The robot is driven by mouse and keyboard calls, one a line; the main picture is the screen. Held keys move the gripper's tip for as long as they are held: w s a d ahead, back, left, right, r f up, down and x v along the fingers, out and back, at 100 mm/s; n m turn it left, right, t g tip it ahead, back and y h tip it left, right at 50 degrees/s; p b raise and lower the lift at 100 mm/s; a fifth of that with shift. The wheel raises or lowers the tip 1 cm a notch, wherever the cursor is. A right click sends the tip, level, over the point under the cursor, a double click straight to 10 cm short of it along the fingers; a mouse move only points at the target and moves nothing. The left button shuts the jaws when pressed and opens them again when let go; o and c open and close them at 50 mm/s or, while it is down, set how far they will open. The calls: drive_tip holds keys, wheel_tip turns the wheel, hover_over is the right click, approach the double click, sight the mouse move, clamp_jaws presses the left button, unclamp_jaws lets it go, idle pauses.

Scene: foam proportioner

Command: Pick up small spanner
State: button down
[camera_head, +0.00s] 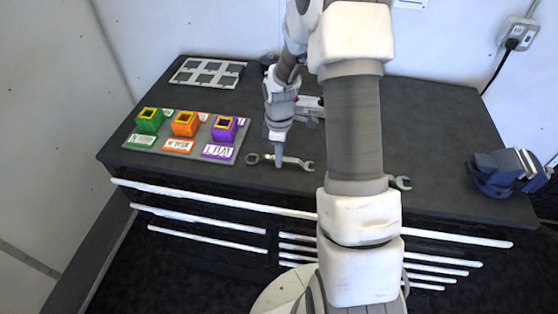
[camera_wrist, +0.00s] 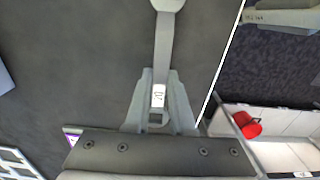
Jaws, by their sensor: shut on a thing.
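A grey metal spanner (camera_head: 297,161) lies crosswise near the front edge of the dark bench top, left of my arm. My gripper (camera_head: 278,162) points down onto it and is shut on its shank. In the wrist view the spanner (camera_wrist: 164,40) runs up the picture between the fingers of my gripper (camera_wrist: 160,74), with a small white label on it. I cannot tell whether it is lifted off the bench. A second spanner (camera_head: 402,183) shows one end at the right of my arm; the rest is hidden, so I cannot compare sizes.
A grey tray with green (camera_head: 150,119), orange (camera_head: 186,123) and purple (camera_head: 225,128) square holders stands left. A panel with several square recesses (camera_head: 208,72) lies behind it. A blue vise (camera_head: 506,170) sits at the right end. White drawer handles (camera_head: 215,199) line the front.

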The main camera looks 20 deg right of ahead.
drive_tip(key=shift+r, duration=0.15)
drive_tip(key=shift+r, duration=0.5)
wheel_tip(320, 180, up, 3)
drive_tip(key=shift+f, duration=0.1)
drive_tip(key=s+d+r, duration=0.6)
drive_tip(key=s+r, duration=0.1)
drive_tip(key=s, duration=0.2)
drive_tip(key=shift+s+d+r+b, duration=0.2)
drive_tip(key=shift+s+r+b, duration=0.1)
drive_tip(key=shift+s, duration=0.1)
drive_tip(key=shift+f, duration=0.1)
drive_tip(key=c, duration=1.3)
unclamp_jaws()
drive_tip(key=shift+c, duration=0.2)
clamp_jaws()
drive_tip(key=shift+w, duration=0.1)
